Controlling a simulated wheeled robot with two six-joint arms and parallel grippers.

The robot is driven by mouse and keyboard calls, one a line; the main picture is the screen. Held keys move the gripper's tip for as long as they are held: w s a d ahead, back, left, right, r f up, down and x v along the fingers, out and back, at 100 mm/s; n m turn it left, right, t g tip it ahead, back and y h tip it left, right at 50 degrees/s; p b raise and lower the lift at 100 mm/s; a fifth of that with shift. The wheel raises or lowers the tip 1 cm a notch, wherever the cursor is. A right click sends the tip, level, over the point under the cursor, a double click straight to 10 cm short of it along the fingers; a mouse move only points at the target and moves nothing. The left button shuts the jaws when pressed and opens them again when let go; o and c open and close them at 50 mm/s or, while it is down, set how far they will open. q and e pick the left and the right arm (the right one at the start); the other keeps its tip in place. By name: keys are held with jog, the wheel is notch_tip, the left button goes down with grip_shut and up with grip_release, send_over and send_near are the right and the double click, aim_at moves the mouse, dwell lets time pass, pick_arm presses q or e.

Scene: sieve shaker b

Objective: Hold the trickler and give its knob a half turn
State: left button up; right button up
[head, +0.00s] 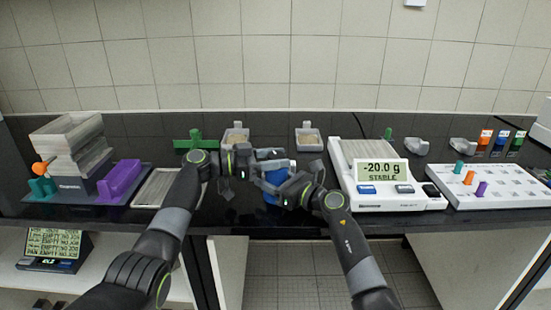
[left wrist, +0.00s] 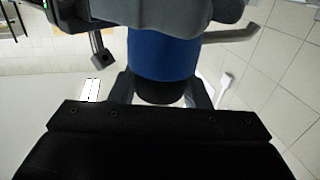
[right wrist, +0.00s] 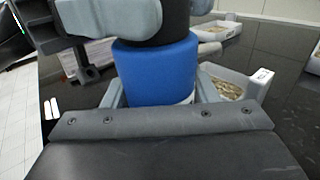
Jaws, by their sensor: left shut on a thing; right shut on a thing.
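The trickler has a blue cylindrical body (head: 270,198) and a black end part, its knob, held upright above the front edge of the counter. In the right wrist view my right gripper's fingers flank the blue body (right wrist: 157,75). In the left wrist view my left gripper's fingers flank the black knob (left wrist: 160,91), with the blue body (left wrist: 162,55) beyond it. In the head view my left gripper (head: 272,168) is above my right gripper (head: 285,188); both are shut on the trickler. The grippers hide much of it, so the knob's turn angle cannot be read.
A balance (head: 390,190) reading -20.0 g stands to the right, beside a white rack (head: 490,190) with coloured pegs. Two small trays of grain (head: 235,137) (head: 308,138) sit behind. Stacked sieves (head: 70,145) and a purple holder (head: 120,180) stand at left.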

pick_arm(q)
jog(key=shift+a+f+m+g, duration=0.1)
jog(key=shift+f+m+g, duration=0.1)
jog(key=shift+m+g, duration=1.05)
jog(key=shift+w+n+g, duration=0.1)
jog(key=shift+n+g, duration=0.15)
jog(key=shift+n, duration=0.1)
jog(key=o, duration=0.9)
jog(key=shift+o, duration=0.3)
jog(key=shift+r, duration=0.1)
jog(key=a, duration=1.2)
jog(key=shift+s, duration=0.35)
